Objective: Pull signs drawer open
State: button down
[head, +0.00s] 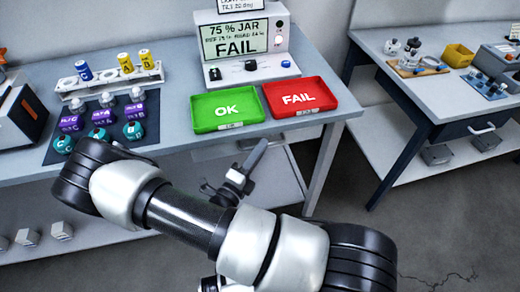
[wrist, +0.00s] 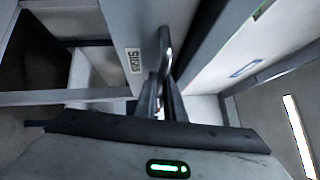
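The signs drawer front shows in the wrist view with its label "SIGNS" (wrist: 133,60). Its metal handle (wrist: 166,40) stands off that front beside the label. My gripper (wrist: 162,82) has its two dark fingers close together, one on each side of the handle's near end, and looks shut on it. In the head view my gripper (head: 252,158) is at the front edge of the table, below the green tray. My arm hides much of the drawer there, and I see no clear opening at its front.
The table (head: 170,110) bears the green OK tray (head: 228,121), the red FAIL tray (head: 299,112), a test device (head: 250,68) and a rack of bottles (head: 110,78). A second table (head: 400,72) stands at the right. The floor between is clear.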

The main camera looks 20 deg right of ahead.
jog(key=shift+s, duration=0.1)
jog(key=s+p, duration=0.1)
jog(key=s, duration=1.9)
jog(key=shift+s+p, duration=0.35)
jog(key=shift+p, duration=0.05)
jog(key=c, duration=2.1)
grip_release()
jog(key=shift+s+a, duration=0.1)
jog(key=shift+a, duration=0.05)
